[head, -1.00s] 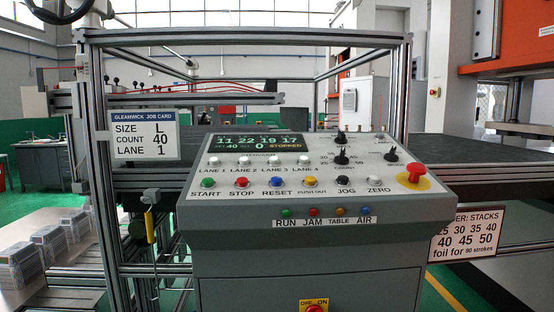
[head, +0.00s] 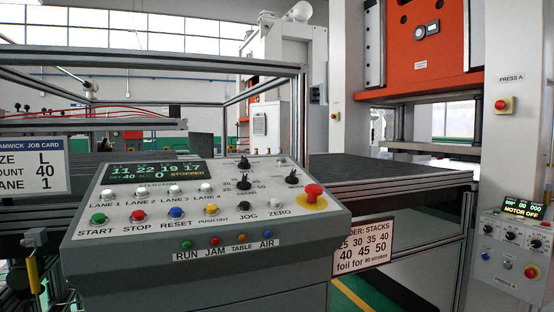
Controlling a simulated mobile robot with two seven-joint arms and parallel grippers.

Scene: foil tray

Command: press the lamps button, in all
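No button with a readable "lamps" label shows. The grey console (head: 200,230) fills the left and middle, with START (head: 99,219), STOP (head: 138,214), RESET (head: 176,212), PUSH OUT (head: 212,208), JOG (head: 247,207) and ZERO (head: 279,201) buttons. A smaller control panel (head: 513,285) stands at the right edge; its display (head: 523,209) reads MOTOR OFF. It has black knobs, a blue button (head: 487,256), a pale button (head: 507,263) and a red button (head: 531,271); their labels are too small to read. Neither gripper is in view.
The console has a red mushroom button (head: 313,192) on yellow. An orange press (head: 432,50) stands behind at the right. A red button box (head: 503,105) is on its white column, under PRESS A. A dark table (head: 390,170) lies between. A stacks sign (head: 364,244) hangs beside the console.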

